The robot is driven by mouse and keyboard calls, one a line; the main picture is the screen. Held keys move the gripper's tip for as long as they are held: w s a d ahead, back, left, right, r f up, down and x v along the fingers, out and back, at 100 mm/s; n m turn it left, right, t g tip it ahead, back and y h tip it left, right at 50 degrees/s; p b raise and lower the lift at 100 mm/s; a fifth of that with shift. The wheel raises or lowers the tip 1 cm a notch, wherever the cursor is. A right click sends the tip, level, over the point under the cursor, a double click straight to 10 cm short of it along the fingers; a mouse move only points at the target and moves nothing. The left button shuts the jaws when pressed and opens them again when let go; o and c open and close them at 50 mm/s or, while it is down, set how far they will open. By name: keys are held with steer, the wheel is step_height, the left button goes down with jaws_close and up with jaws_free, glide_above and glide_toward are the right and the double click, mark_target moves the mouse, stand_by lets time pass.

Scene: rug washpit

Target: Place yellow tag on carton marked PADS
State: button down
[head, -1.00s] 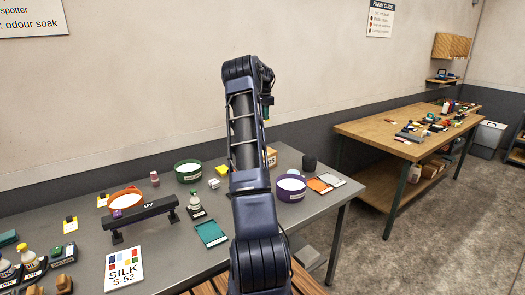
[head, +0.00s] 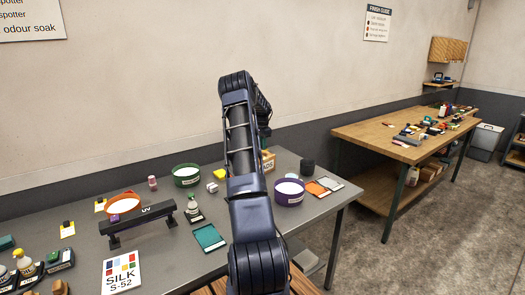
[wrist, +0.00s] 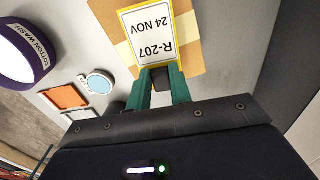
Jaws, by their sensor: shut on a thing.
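The yellow-edged tag (wrist: 157,35) reads R-207, 24 NOV and appears upside down in the wrist view. My gripper (wrist: 161,78) has green fingers shut on the dark clip at the tag's edge. The brown carton (wrist: 190,63) lies behind the tag in the wrist view; I cannot tell whether they touch. In the head view the carton (head: 268,161) stands at the back of the grey table, partly hidden by my arm. Only the end of its marking shows there.
A purple-rimmed cotton wash bowl (head: 289,192) stands right of my arm, near an orange card (head: 316,188) and a dark cup (head: 308,166). A green bowl (head: 187,175) and a UV bar (head: 140,222) stand to the left. A wooden table (head: 385,138) is farther right.

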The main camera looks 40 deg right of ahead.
steer(key=shift+f, duration=1.6)
steer(key=shift+f, duration=0.1)
steer(key=c, duration=1.3)
jaws_free()
